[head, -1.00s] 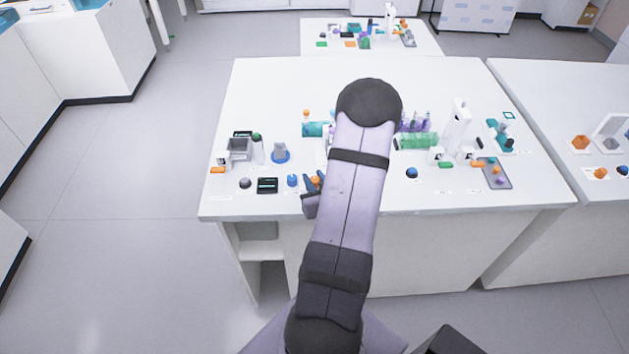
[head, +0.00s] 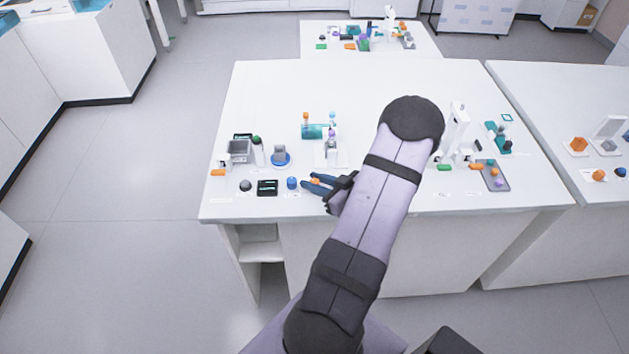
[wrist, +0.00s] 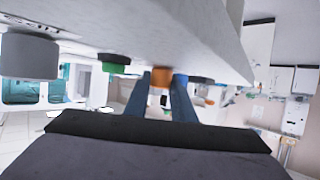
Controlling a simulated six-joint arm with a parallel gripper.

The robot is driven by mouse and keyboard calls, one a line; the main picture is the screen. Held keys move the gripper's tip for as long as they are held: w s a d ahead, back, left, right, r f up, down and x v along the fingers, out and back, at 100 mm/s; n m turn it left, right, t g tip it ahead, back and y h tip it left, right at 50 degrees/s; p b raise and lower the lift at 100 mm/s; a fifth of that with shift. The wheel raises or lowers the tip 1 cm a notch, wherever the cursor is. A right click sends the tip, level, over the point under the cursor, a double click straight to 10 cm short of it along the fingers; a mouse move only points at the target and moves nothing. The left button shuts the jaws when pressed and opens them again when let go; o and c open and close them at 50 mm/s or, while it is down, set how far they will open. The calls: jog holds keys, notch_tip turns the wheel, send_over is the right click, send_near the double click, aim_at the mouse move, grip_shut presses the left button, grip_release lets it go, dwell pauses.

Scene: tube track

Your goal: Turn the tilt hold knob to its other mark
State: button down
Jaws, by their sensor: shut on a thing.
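In the wrist view an orange knob (wrist: 160,77) shows between the tips of the two blue fingers of my gripper (wrist: 164,88). The gripper is shut on it. In the head view my gripper (head: 309,183) lies low over the front of the white bench, its fingers pointing left. The orange knob cannot be made out there, and its mark and label are too small or hidden to read.
A blue knob (head: 292,183), a black panel (head: 267,187) and a dark round knob (head: 245,185) stand left of my gripper on the bench (head: 400,80). A round blue-based stand (head: 281,157) is behind. The wrist view is upside down, with a grey cylinder (wrist: 29,56) at left.

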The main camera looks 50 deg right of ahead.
aim_at(316, 181)
jog(key=shift+r, duration=0.1)
jog(key=c, duration=1.8)
grip_release()
jog(key=b+v, duration=0.1)
jog(key=v, duration=0.5)
jog(key=shift+d+b, duration=0.1)
jog(key=shift+b, duration=0.25)
jog(key=shift+s+r, duration=0.2)
jog(key=shift+s, duration=0.4)
